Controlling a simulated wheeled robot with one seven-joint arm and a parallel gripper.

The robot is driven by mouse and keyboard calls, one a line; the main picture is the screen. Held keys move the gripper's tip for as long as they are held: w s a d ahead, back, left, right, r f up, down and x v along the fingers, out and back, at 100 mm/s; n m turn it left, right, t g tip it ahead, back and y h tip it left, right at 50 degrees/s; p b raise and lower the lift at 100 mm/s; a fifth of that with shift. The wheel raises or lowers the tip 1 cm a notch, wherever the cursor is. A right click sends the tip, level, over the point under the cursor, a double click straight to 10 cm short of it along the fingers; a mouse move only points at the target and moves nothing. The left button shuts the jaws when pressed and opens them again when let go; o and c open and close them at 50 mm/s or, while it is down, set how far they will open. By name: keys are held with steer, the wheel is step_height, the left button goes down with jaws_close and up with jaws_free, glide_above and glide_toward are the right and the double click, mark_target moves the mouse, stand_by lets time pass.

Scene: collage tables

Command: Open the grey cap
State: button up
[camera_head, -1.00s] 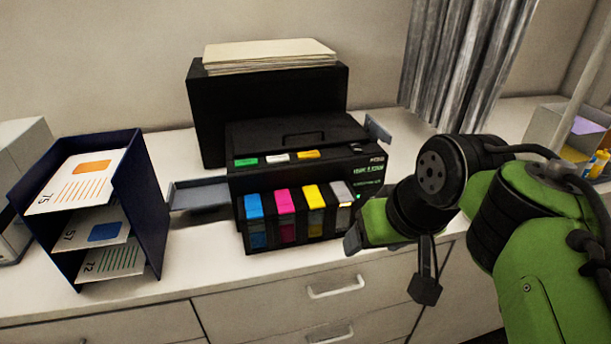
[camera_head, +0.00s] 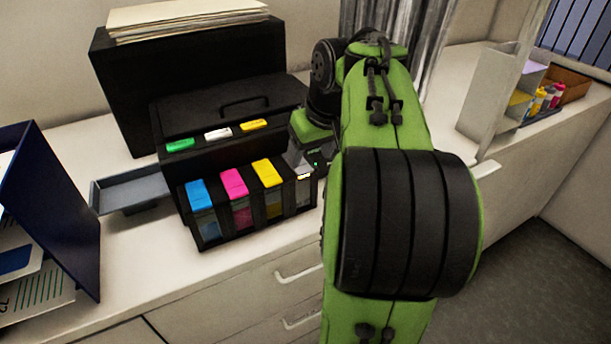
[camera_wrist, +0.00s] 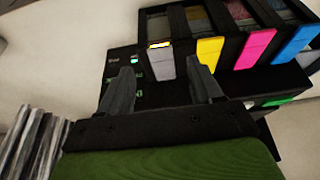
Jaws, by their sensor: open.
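A black printer (camera_head: 220,105) stands on the white counter with a row of ink tanks at its front. The tanks carry a blue cap (camera_head: 199,194), a magenta cap (camera_head: 234,183), a yellow cap (camera_head: 267,172) and, at the right end, a grey cap, mostly hidden in the head view. In the wrist view the grey cap (camera_wrist: 160,66) looks closed and appears between the two fingers of my gripper (camera_wrist: 159,70). My gripper is open, with a gap on each side of the cap. I cannot tell how far above it the fingers are.
A grey tray (camera_head: 130,190) sticks out at the printer's left. A dark blue paper rack (camera_head: 60,205) stands at the left. A black box with papers (camera_head: 195,65) is behind the printer. Small bottles (camera_head: 545,97) stand in an organizer at the right.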

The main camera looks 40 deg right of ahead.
mark_target(305, 170)
steer(key=b+x, duration=0.1)
steer(key=x, duration=0.3)
steer(key=shift+w+f, duration=0.1)
steer(key=shift+f, duration=0.2)
steer(key=shift+c, duration=0.6)
steer(key=shift+r, duration=0.1)
jaws_close()
